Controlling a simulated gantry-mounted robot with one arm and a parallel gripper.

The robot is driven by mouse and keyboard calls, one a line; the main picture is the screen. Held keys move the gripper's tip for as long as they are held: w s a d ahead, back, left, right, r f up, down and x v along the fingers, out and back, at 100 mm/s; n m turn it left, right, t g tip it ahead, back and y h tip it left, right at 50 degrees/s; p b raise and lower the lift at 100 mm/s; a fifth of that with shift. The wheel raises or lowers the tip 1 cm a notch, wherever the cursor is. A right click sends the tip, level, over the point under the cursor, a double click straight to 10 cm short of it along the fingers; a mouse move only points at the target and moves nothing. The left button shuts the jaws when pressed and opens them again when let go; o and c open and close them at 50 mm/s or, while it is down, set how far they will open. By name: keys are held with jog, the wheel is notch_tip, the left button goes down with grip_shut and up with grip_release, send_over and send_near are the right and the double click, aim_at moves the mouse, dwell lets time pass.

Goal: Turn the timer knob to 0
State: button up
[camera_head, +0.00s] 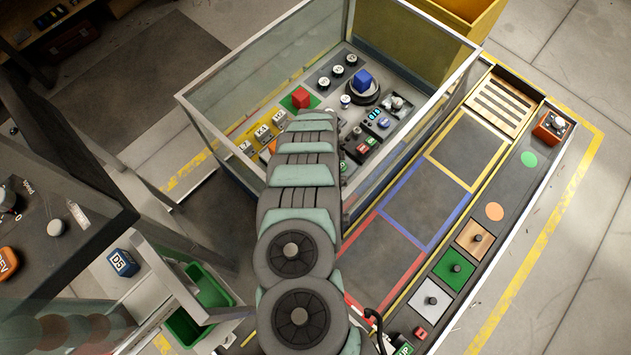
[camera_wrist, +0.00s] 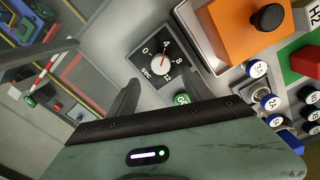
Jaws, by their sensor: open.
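In the head view my arm reaches into the glass-walled bench (camera_head: 262,62) and hides the gripper; I cannot make out the timer there.
In the wrist view a green button (camera_wrist: 182,99) lies between the fingers. An orange block (camera_wrist: 238,32) with a black knob and a red block (camera_wrist: 306,60) stand to the right.

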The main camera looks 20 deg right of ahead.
notch_tip(320, 180, down, 6)
jog(key=b, duration=0.2)
jog(key=shift+s+f+b, duration=0.1)
jog(key=shift+f+b, duration=0.1)
jog(key=shift+b, duration=0.1)
jog(key=shift+f+b, duration=0.5)
jog(key=shift+f, duration=0.3)
grip_shut()
